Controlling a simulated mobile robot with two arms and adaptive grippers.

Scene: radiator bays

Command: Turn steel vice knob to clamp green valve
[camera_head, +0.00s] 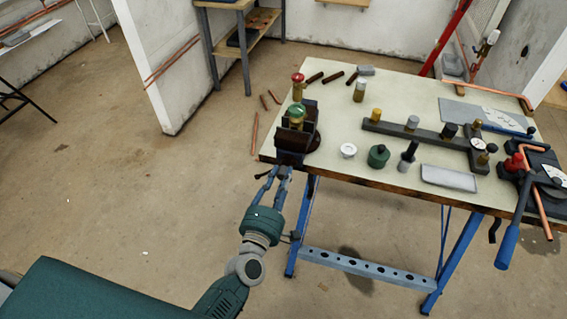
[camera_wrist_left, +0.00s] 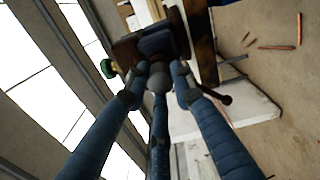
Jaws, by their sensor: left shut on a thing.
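The vice (camera_head: 298,136) is a dark block at the near left corner of the workbench. The green valve (camera_head: 297,113), with a green cap and brass body, stands upright between its jaws; whether the jaws press on it I cannot tell. In the left wrist view the green cap (camera_wrist_left: 108,68) shows beside the vice (camera_wrist_left: 150,42). My left gripper (camera_head: 284,174) is at the vice's front, below the bench edge. Its blue fingers are shut around the grey steel vice knob (camera_wrist_left: 159,79), with a dark handle bar (camera_wrist_left: 215,96) sticking out to one side. My right gripper is not in view.
The workbench (camera_head: 330,110) carries a red-capped valve (camera_head: 298,86), a white disc (camera_head: 348,150), a green cylinder (camera_head: 378,156), a grey tray (camera_head: 449,178) and a dark rail with several fittings (camera_head: 425,135). A blue-handled pipe bender (camera_head: 508,245) is at the right. Floor at left is clear.

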